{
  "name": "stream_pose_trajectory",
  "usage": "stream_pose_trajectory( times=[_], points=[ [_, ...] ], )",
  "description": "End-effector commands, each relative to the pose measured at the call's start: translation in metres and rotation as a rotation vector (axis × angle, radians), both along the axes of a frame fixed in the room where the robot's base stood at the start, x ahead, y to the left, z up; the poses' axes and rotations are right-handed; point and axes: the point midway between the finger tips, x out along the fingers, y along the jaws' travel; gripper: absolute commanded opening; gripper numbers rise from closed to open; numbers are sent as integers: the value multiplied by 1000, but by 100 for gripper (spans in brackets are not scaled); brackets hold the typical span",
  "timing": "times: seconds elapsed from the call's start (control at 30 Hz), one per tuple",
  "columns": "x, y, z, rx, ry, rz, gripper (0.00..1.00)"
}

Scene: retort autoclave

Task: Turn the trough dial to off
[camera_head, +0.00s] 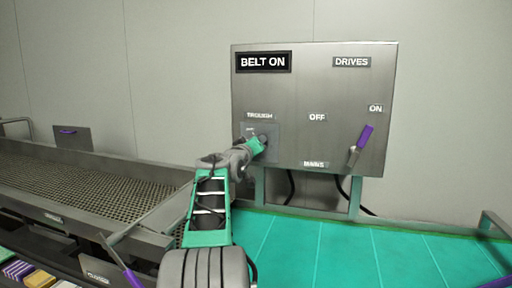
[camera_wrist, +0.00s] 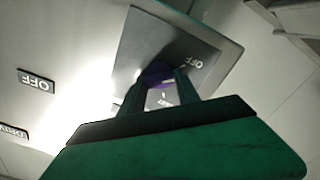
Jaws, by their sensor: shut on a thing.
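The trough dial sits on a square plate (camera_head: 273,130) under the TROUGH label (camera_head: 259,116) on the steel control panel (camera_head: 290,90). My gripper (camera_head: 262,142) is at this plate and hides most of the dial in the head view. In the wrist view the purple dial knob (camera_wrist: 157,73) lies between the two fingers of my gripper (camera_wrist: 160,84), which are shut on it. An OFF mark (camera_wrist: 194,63) shows on the plate beside the knob. Another mark lies partly behind the fingers. The dial's exact pointing direction cannot be told.
A purple-handled lever (camera_head: 363,140) stands at the panel's right, tilted up toward the ON label (camera_head: 376,108). The BELT ON sign (camera_head: 263,62) is at upper left. A mesh conveyor (camera_head: 80,180) runs along the left. A green surface (camera_head: 340,250) below the panel is clear.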

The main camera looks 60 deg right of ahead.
Motion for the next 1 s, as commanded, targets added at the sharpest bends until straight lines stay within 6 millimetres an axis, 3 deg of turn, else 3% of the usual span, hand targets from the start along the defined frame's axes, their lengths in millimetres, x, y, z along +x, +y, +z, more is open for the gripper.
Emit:
stream_pose_trajectory(
  times=[0.3,0.83,0.87,1.0],
  points=[
    [1,0,-1,-20,128,0,0],
    [1,0,0,-24,154,0,0],
    [1,0,0,-24,154,0,40],
    [1,0,-1,-24,154,0,51]
  ],
)
